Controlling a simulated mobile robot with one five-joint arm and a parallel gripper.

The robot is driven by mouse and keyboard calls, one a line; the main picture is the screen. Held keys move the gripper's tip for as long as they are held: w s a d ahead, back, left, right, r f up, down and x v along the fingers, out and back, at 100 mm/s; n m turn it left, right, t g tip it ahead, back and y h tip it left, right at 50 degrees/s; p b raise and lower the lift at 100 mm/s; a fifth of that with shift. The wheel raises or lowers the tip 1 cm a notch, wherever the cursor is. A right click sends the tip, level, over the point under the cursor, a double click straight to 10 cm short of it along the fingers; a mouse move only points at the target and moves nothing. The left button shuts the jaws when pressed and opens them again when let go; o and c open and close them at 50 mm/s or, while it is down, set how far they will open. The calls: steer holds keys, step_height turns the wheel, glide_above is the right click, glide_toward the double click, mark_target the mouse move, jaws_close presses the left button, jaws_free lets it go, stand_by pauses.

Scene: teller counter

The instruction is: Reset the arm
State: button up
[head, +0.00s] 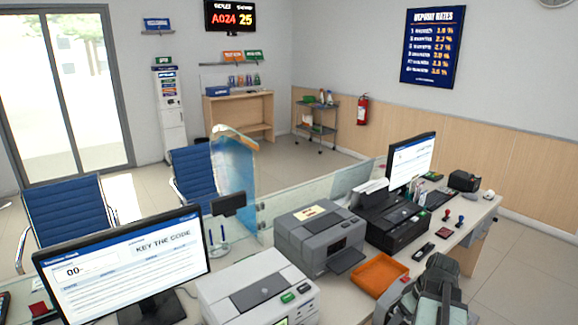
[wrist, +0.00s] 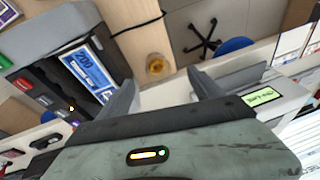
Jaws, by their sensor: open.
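My gripper (wrist: 165,88) shows in the wrist view with its two grey fingers spread apart. Nothing is between them but the view of the counter and floor beyond. In the head view my grey-green arm and gripper (head: 436,285) are at the lower right, in front of the counter and right of the orange tray (head: 378,274). The fingertips are hard to make out there.
A monitor (head: 125,262), a light grey machine (head: 258,288), a grey printer (head: 318,237) and a black printer (head: 395,222) crowd the counter. In the wrist view, a dark unit holds blue 200 notes (wrist: 88,70), and a small brass-coloured round object (wrist: 156,66) is nearby.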

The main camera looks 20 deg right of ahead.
steer(key=w+a, duration=0.3)
steer(key=a, duration=0.9)
steer(key=w+a+f+m+g+h+b, duration=0.1)
steer(key=w+a, duration=0.3)
steer(key=a, duration=0.8)
steer(key=w+a+f+m+g+h, duration=0.1)
steer(key=w+a, duration=0.2)
steer(key=a, duration=1)
steer(key=shift+w+f, duration=0.15)
steer(key=shift+w, duration=0.15)
